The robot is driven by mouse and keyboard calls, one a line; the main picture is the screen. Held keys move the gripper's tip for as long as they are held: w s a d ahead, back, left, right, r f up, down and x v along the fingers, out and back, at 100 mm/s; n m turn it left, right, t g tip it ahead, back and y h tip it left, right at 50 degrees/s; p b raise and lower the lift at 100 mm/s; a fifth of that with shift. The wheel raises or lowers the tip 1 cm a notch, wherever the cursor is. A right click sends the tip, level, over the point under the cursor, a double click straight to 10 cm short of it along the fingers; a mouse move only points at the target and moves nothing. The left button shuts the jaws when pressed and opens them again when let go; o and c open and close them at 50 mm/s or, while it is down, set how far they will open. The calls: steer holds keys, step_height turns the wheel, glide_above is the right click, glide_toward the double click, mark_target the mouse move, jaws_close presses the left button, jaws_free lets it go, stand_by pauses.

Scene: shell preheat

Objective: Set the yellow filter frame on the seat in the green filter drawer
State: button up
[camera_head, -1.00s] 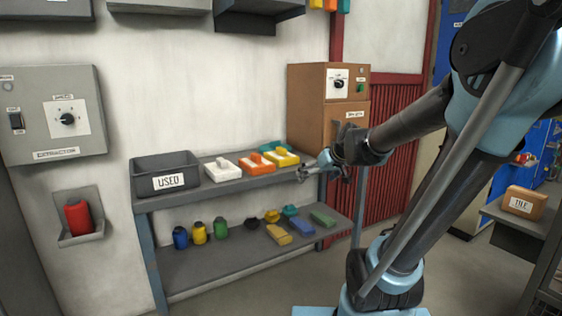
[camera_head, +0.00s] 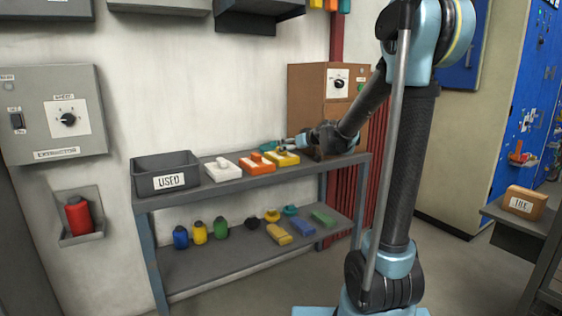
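The yellow filter frame (camera_head: 284,159) lies on the top shelf of the grey rack, right of an orange frame (camera_head: 258,167) and a white frame (camera_head: 222,169). A teal frame (camera_head: 268,146) shows partly behind it. My gripper (camera_head: 287,144) is low over the shelf, at the back right of the yellow frame, with its fingers pointing left. The gripper is small here, and I cannot tell whether its fingers are open or touch the frame. I cannot make out a green filter drawer in this view.
A grey bin marked USED (camera_head: 165,175) stands at the left end of the rack (camera_head: 245,181). Several small bottles and coloured blocks are on the lower shelf (camera_head: 235,268). A brown cabinet (camera_head: 307,90) stands behind my arm. A tan box (camera_head: 524,202) sits on a side table at right.

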mark_target(281, 155)
steer(key=x, duration=0.8)
steer(key=shift+w+a+f, duration=0.15)
steer(key=shift+w+a, duration=0.1)
steer(key=shift+w, duration=0.05)
steer(key=shift+f+x, duration=0.1)
steer(key=shift+x, duration=1.35)
steer(key=shift+f+x, duration=0.15)
steer(key=shift+x, duration=1.3)
steer(key=shift+s, duration=0.1)
steer(key=shift+r, duration=0.1)
steer(key=c, duration=1.1)
